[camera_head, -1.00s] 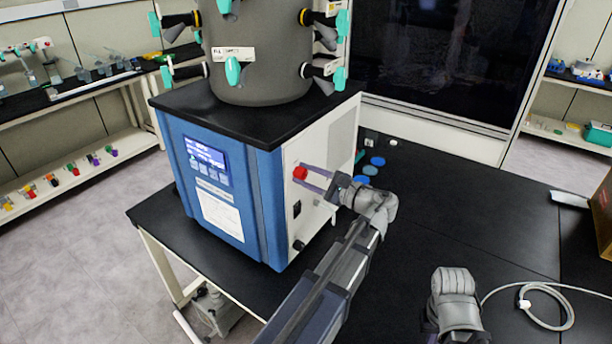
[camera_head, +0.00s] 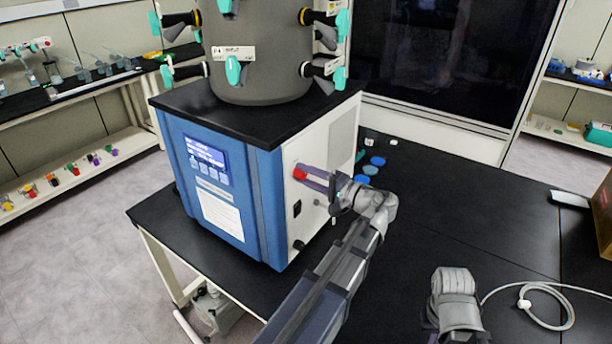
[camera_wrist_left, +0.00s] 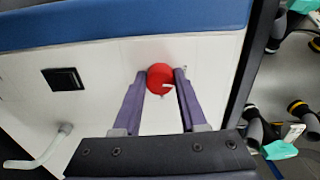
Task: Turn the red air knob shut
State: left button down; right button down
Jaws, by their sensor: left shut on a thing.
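The red air knob (camera_head: 299,174) sits on the white side panel of the blue freeze dryer (camera_head: 218,185). In the left wrist view the knob (camera_wrist_left: 160,79) is round and red, with a small white mark near its lower right edge. My left gripper (camera_head: 305,174) reaches it from the right. Its two purple fingers (camera_wrist_left: 161,84) stand on either side of the knob and are shut on it, covering part of its sides. Of my right arm only a grey part shows at the lower right of the head view, and its fingers are out of sight.
A black switch (camera_wrist_left: 64,81) and a pale bent tube (camera_wrist_left: 40,150) are on the same panel. Blue round discs (camera_head: 372,166) lie on the black bench (camera_head: 470,195) behind my left wrist. A white coiled cable (camera_head: 545,305) lies at the right. The bench's middle is clear.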

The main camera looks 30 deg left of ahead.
pick_arm(q)
jog(key=shift+n, duration=0.9)
jog(key=shift+f, duration=0.1)
jog(key=shift+c, duration=2.2)
grip_release()
jog(key=shift+d, duration=0.1)
jog(key=d, duration=0.7)
jog(key=shift+s+d, duration=0.3)
jog(key=shift+s, duration=0.05)
